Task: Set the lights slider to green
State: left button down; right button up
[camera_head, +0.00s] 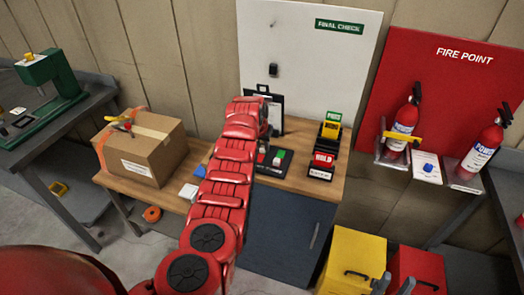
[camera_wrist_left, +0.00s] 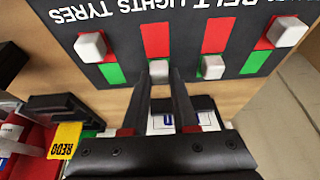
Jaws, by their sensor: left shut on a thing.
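The dark slider panel (camera_wrist_left: 185,50) shows upside down in the left wrist view, with several slots lettered TYRES, LIGHTS, BELT and one more cut off. The lights slider's pale knob (camera_wrist_left: 158,70) sits at the lower, green end of its slot; the red strip (camera_wrist_left: 156,40) above it is bare. My left gripper (camera_wrist_left: 160,82) has its fingers on both sides of this knob and is shut on it. In the head view the panel (camera_head: 270,167) is partly hidden behind my red left arm. My right gripper (camera_head: 394,284) shows at the bottom edge, fingers apart and empty.
A red HOLD block (camera_head: 322,160) stands right of the panel. A cardboard box (camera_head: 145,150) is on the bench's left. Yellow and red bins stand below, right of the cabinet.

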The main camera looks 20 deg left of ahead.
pick_arm(q)
jog(key=c, duration=0.7)
grip_release()
jog(key=shift+r, duration=0.1)
jog(key=shift+b+v, duration=1)
jog(key=shift+v, duration=7.65)
